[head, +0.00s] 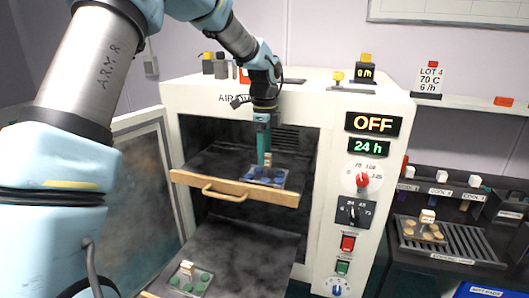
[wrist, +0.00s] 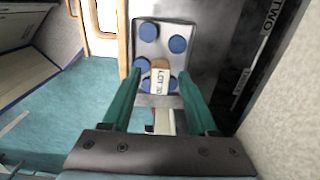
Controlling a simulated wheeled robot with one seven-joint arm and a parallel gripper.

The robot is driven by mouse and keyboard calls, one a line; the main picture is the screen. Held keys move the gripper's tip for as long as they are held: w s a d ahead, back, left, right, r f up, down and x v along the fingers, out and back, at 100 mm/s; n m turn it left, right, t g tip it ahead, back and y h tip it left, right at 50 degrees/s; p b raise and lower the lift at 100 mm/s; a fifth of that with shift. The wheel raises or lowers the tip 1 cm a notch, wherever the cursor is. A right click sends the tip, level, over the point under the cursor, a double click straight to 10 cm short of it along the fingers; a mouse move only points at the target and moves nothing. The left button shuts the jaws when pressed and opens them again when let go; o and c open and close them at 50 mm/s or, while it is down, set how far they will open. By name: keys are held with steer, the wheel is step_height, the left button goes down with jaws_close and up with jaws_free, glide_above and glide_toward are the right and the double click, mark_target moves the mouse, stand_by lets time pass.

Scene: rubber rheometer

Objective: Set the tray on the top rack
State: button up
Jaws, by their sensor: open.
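The tray (head: 281,184) with blue discs rests on the top rack (head: 190,176), a shelf with a wooden front edge and handle, inside the open oven. In the wrist view the tray (wrist: 163,48) is a pale plate with several blue discs and an upright block labelled LOT (wrist: 160,82). My gripper (head: 264,160) is over the tray, pointing down. In the wrist view my gripper (wrist: 157,78) is open, one finger on each side of the block, with visible gaps. The tray's near part is hidden by the gripper.
A tray with green discs (head: 190,284) sits on the lower rack (head: 240,252). The oven door (head: 140,190) stands open at left. The control panel (head: 362,180) reads OFF and 24 h. At right, a tray of tan discs (head: 409,243) sits on a slatted cooling rack (head: 482,246).

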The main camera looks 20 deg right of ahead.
step_height(320, 180, up, 12)
steer(key=b, duration=0.2)
steer(key=shift+r, duration=0.15)
steer(key=a+f+n, duration=0.4)
steer(key=a+n, duration=0.2)
steer(key=a, duration=0.3)
steer(key=a+f+n, duration=0.4)
steer(key=a+n, duration=0.1)
steer(key=a, duration=0.4)
steer(key=s+a+f+n, duration=0.4)
steer(key=a+n, duration=0.3)
steer(key=a, duration=0.2)
steer(key=s+a+f+n+t, duration=0.1)
steer(key=s+a+f+n, duration=0.3)
steer(key=s+a+n, duration=0.3)
steer(key=a, duration=0.2)
steer(key=shift+a+f+n+t, duration=0.3)
steer(key=shift+c, duration=0.2)
